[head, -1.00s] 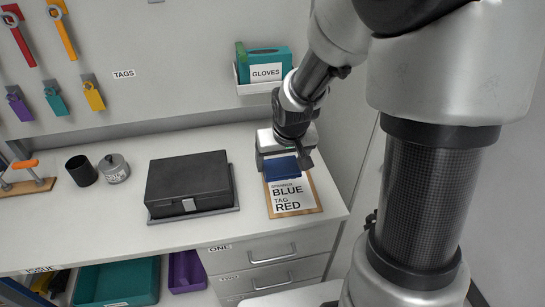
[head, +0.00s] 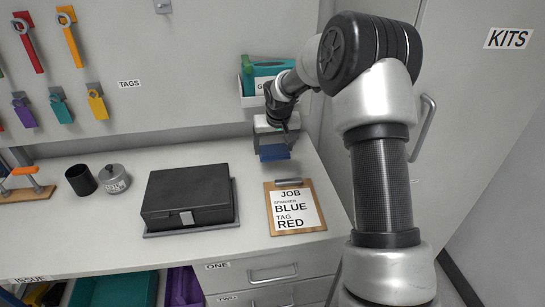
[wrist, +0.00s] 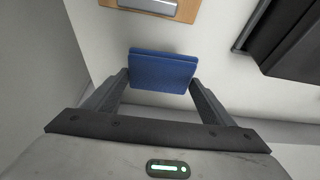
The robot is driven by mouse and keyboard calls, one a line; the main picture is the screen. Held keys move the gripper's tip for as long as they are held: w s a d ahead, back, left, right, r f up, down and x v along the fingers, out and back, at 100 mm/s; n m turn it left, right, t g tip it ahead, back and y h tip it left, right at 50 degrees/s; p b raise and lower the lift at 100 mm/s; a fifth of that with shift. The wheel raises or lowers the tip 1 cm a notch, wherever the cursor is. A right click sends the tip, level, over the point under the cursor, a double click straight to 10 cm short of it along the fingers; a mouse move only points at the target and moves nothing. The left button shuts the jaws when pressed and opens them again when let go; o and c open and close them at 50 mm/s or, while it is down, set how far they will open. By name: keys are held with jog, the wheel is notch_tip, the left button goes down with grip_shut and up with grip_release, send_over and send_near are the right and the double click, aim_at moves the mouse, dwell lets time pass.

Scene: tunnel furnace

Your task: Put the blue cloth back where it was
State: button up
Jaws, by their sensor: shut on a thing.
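The blue cloth (head: 274,152) is a small folded piece held at the end of my gripper (head: 272,140), above the back right of the bench. In the wrist view the blue cloth (wrist: 163,72) sits between the two fingertips of my gripper (wrist: 162,82), which are shut on it. The cloth looks raised off the white bench top, near the wall, beyond the clipboard. Most of the fingers are hidden in the head view.
A clipboard (head: 295,226) reading "JOB, spanner BLUE, tag RED" lies in front of the cloth. A black case (head: 187,196) sits left of it. A gloves holder (head: 247,99) is on the wall above. Bench space between case and clipboard is clear.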

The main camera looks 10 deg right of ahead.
aim_at(273, 146)
jog(key=shift+w, duration=1)
notch_tip(273, 146, down, 2)
jog(key=shift+f, duration=0.15)
notch_tip(273, 146, down, 4)
jog(key=shift+f, duration=0.1)
jog(key=shift+w+f, duration=0.3)
jog(key=shift+f, duration=0.2)
jog(key=o, duration=1)
jog(key=shift+r, duration=0.1)
